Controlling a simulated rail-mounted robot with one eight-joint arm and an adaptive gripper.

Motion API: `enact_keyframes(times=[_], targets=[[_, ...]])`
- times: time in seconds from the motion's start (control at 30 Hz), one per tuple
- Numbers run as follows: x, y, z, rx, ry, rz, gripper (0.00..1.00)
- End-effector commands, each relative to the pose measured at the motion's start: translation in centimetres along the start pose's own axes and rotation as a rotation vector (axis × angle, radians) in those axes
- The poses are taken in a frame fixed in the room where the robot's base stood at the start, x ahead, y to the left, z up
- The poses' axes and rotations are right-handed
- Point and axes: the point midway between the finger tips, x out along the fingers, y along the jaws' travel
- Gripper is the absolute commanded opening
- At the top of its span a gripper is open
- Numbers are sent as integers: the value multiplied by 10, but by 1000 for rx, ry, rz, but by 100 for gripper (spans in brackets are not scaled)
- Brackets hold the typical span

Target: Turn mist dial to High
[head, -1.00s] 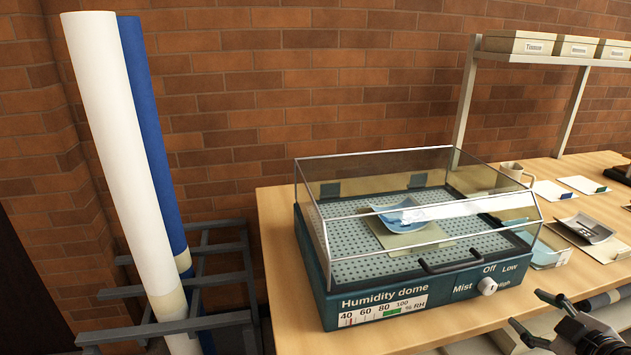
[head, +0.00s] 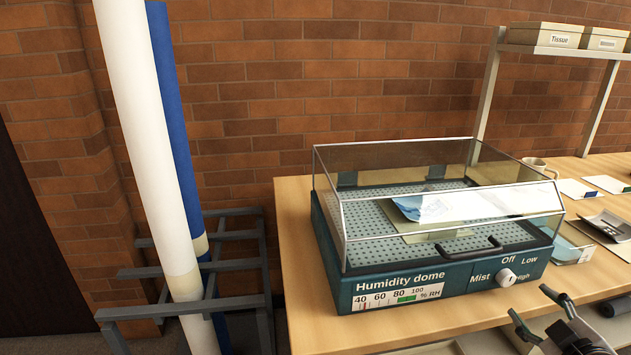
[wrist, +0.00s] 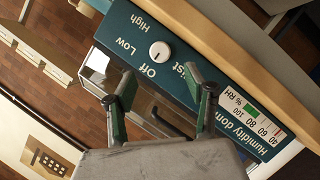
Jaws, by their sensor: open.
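The mist dial (head: 507,276) is a small white round knob on the dark teal front panel of the humidity dome (head: 450,287). The labels Off, Low and High surround it. The wrist view shows the dial (wrist: 160,51) beyond my fingertips, with a short dark mark on its face; I cannot tell surely which label it points to. My gripper (head: 537,308) is open and empty, in front of and to the lower right of the dial in the head view. In the wrist view my gripper's fingers (wrist: 160,76) are spread apart, clear of the dial.
A clear cover with a dark handle (head: 468,255) closes over the dome's perforated tray. The wooden table (head: 300,250) has trays and cards on the right. A shelf with boxes (head: 545,36) stands behind. White and blue rolls (head: 150,150) lean at the left.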

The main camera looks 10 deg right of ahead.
Motion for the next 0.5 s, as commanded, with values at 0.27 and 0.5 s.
enact_keyframes(times=[0.27, 0.5], targets=[[40, -2, 0, -2, 3, -3, 49], [72, -2, 0, 0, 3, -2, 49]])
